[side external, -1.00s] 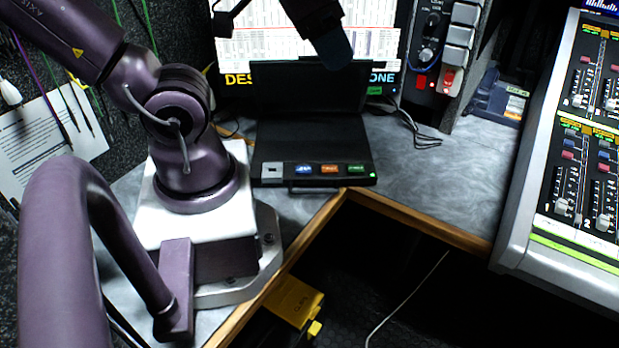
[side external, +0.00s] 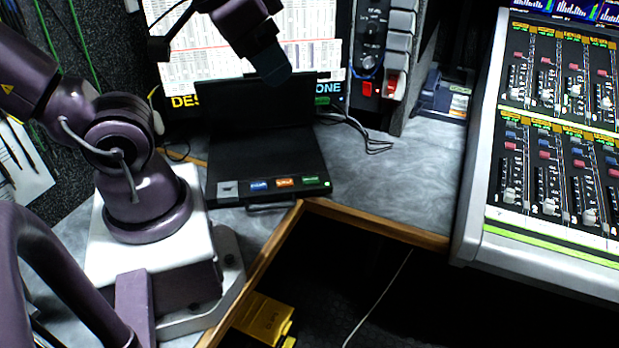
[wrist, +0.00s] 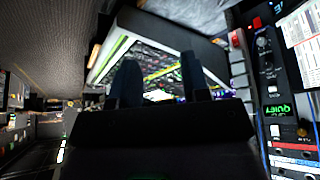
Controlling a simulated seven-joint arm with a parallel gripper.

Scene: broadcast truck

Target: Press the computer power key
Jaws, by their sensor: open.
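The computer (side external: 262,158) looks like a black open case on the counter, its dark lid raised at the back. Along its front edge sit a grey key (side external: 228,188), a blue key (side external: 259,185), an orange key (side external: 285,183) and a green key (side external: 310,180). Their labels are too small to read. My gripper (side external: 275,72) is above and in front of the raised lid in the picture, apart from the keys. In the wrist view its two dark fingers (wrist: 158,80) are spread with nothing between them. The computer's keys cannot be made out in the wrist view.
A lit monitor (side external: 200,55) stands behind the computer. A rack panel with switches (side external: 372,50) and a blue-grey device (side external: 445,95) are behind to the right. A mixing console (side external: 555,150) fills the right. A wood-edged opening (side external: 375,228) lies in front. Counter right of the computer is clear.

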